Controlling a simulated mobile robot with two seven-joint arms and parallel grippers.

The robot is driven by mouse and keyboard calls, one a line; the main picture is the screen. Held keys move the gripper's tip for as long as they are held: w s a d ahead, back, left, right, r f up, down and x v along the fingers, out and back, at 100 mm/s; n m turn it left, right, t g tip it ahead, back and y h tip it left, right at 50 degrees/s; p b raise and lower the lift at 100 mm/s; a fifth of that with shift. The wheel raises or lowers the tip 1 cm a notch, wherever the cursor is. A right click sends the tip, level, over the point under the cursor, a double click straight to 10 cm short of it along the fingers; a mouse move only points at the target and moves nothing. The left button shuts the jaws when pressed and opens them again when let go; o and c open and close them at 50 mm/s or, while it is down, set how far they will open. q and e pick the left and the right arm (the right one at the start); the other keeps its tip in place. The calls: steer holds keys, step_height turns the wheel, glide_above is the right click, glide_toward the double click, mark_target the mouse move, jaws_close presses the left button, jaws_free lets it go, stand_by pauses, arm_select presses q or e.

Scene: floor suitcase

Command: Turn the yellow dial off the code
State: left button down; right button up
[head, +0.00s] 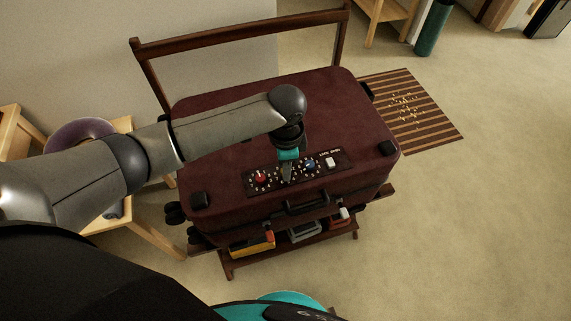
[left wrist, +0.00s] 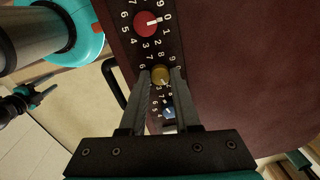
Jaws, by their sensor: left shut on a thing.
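A dark red suitcase (head: 237,113) lies on a wooden rack, with a dark lock panel (head: 343,154) along its front edge. The yellow dial (left wrist: 160,73) sits in the middle of the panel, between the red dial (left wrist: 146,24) and the blue dial (left wrist: 169,112). My left gripper (left wrist: 160,78) is shut on the yellow dial, one finger on each side. In the head view my left gripper (head: 287,174) comes down on the panel and hides the yellow dial. The red dial (head: 260,176) and blue dial (head: 310,164) show beside it.
A white switch (head: 330,162) is at the panel's right end. The suitcase handle (head: 307,203) is in front. Below, the rack's shelf holds a yellow item (head: 253,245) and others. A striped mat (head: 410,105) lies behind right; the floor at right is open.

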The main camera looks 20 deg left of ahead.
stand_by(0.4)
arm_select(q)
steer(key=shift+r+n+p, duration=0.15)
steer(key=shift+n+p, duration=0.25)
steer(key=shift+p, duration=0.35)
steer(key=n+p, duration=0.6)
steer(key=p, duration=0.2)
steer(key=shift+d, duration=0.1)
steer(key=n+p, duration=0.2)
steer(key=n, duration=0.2)
steer(key=shift+p, duration=0.35)
steer(key=shift+n+p, duration=0.8)
steer(key=shift+n, duration=0.9)
steer(key=shift+w, duration=0.1)
steer(key=c, duration=0.6)
jaws_free()
steer(key=shift+c, duration=0.2)
